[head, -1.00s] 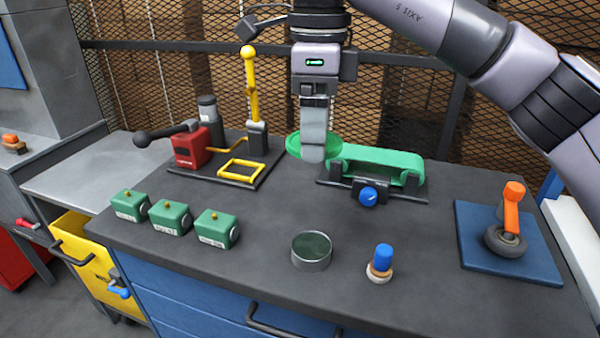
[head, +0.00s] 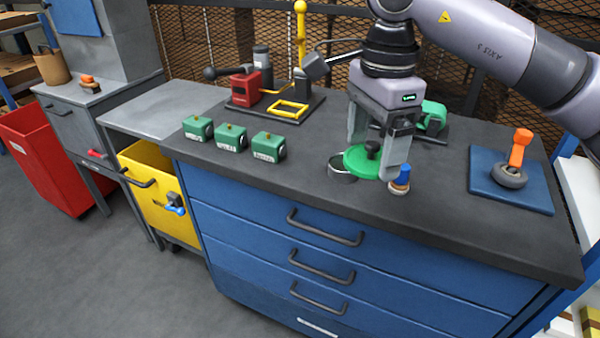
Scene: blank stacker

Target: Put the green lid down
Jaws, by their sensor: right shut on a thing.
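The green lid (head: 361,164) is a round disc with a black knob (head: 373,149) on top. My right gripper (head: 376,154) is shut on the lid, with its fingers on either side of the knob. I cannot tell whether the lid touches the tin. My left gripper is not in view.
A blue-topped stamp (head: 403,176) stands close to the right finger. Several green boxes (head: 231,137) are in a row to the left. A green roller device (head: 432,118) is behind the gripper. A blue mat (head: 528,194) with an orange-handled tool is at right. Bare bench lies between.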

